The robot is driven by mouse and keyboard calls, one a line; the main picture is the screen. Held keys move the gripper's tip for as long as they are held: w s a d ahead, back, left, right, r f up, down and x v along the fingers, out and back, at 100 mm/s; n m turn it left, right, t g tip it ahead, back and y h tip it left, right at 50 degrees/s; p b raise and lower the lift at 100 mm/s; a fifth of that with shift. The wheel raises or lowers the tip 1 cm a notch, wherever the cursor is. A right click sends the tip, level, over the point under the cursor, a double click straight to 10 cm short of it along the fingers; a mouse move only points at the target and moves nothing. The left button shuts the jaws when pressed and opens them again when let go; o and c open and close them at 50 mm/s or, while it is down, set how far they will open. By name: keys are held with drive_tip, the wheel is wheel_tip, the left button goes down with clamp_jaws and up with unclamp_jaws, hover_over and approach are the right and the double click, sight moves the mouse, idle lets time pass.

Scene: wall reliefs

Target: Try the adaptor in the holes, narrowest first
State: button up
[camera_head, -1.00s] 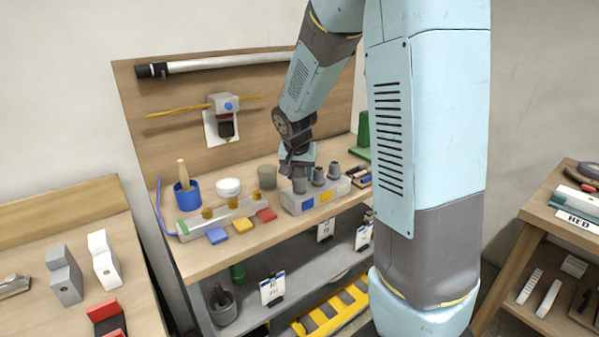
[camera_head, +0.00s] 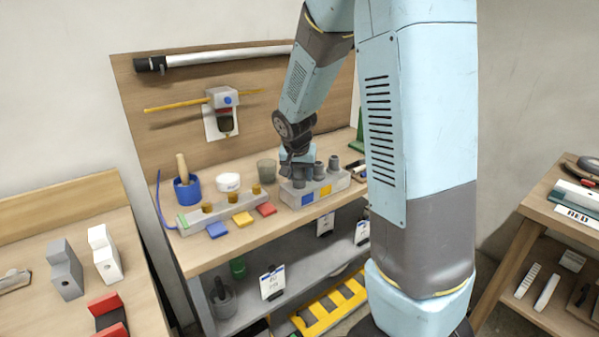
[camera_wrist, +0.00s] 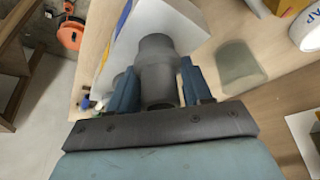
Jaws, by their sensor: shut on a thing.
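A light grey block (camera_head: 322,193) with a blue and a yellow square on its front stands on the middle bench. My gripper (camera_head: 297,168) is at the block's left end, above the bench. In the wrist view my gripper (camera_wrist: 160,88) is shut on a grey stepped adaptor (camera_wrist: 157,60), a finger on each side. The white block (camera_wrist: 185,25) shows beyond it. I cannot tell whether the held adaptor is seated or lifted.
A grey rail (camera_head: 188,222) with brown plugs lies left of the block, with blue, yellow and red pieces before it. A blue pot (camera_head: 187,192), white tub (camera_head: 228,182) and greenish cup (camera_head: 266,169) stand behind. A wall device (camera_head: 223,100) hangs above.

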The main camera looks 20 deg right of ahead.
drive_tip(key=shift+f, duration=0.35)
drive_tip(key=o, duration=1.1)
drive_tip(key=v, duration=1.3)
drive_tip(key=shift+s+a+r, duration=0.1)
drive_tip(key=shift+a+r, duration=0.1)
drive_tip(key=shift+r, duration=0.1)
